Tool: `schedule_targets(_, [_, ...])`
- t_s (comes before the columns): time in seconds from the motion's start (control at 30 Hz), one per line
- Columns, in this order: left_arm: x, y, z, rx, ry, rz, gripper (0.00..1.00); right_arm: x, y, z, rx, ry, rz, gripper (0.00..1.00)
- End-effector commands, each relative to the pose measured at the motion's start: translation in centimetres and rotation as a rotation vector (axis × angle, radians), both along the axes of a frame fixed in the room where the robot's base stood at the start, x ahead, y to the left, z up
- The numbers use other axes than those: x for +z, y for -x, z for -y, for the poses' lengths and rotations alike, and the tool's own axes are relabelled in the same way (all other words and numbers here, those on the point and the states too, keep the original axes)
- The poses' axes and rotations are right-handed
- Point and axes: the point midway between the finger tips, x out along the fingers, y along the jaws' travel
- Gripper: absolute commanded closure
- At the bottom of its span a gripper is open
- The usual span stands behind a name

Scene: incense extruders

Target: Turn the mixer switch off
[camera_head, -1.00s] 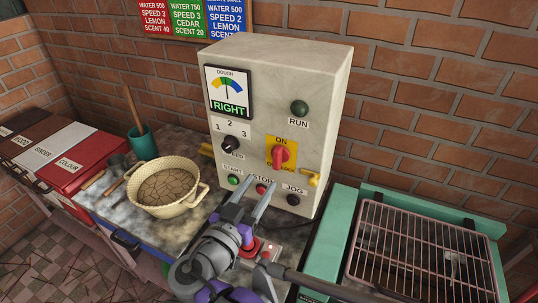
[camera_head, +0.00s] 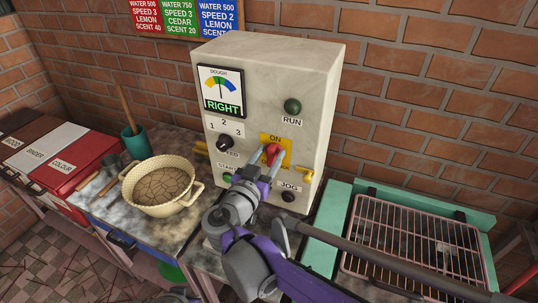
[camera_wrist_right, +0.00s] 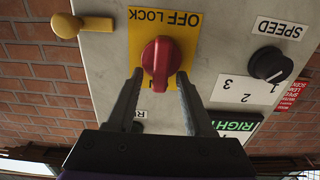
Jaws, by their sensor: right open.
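The mixer switch is a red rotary knob (camera_head: 272,151) on a yellow plate (camera_head: 286,142) on the front of the pale control box. Its grip stands upright, in line with the ON label. In the right wrist view, upside down, the red knob (camera_wrist_right: 160,58) shows with OFF LOCK at the opposite end of the yellow plate (camera_wrist_right: 187,27). My right gripper (camera_head: 270,162) is open at the switch. Its fingertips (camera_wrist_right: 160,80) lie on either side of the knob's near end; contact cannot be told. The left gripper is not in view.
A cream pot (camera_head: 160,187) stands left; a wire rack (camera_head: 415,240) lies right.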

Motion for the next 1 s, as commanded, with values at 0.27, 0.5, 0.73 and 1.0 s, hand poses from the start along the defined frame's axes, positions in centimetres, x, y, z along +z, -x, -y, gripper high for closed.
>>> schedule_targets(0.27, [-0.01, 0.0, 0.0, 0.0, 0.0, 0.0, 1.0, -0.01, 0.04, -0.02, 0.0, 0.0, 0.0, 0.8])
schedule_targets(0.5, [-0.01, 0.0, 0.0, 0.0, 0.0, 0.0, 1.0, -0.01, 0.05, -0.02, 0.0, 0.0, 0.0, 1.0])
schedule_targets(0.73, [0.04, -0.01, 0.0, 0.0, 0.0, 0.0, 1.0, 0.0, 0.04, -0.04, 0.0, 0.008, -0.003, 1.0])
schedule_targets(1.0, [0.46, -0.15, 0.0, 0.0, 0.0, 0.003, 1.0, 0.06, -0.03, -0.19, 0.0, 0.098, -0.041, 1.0])
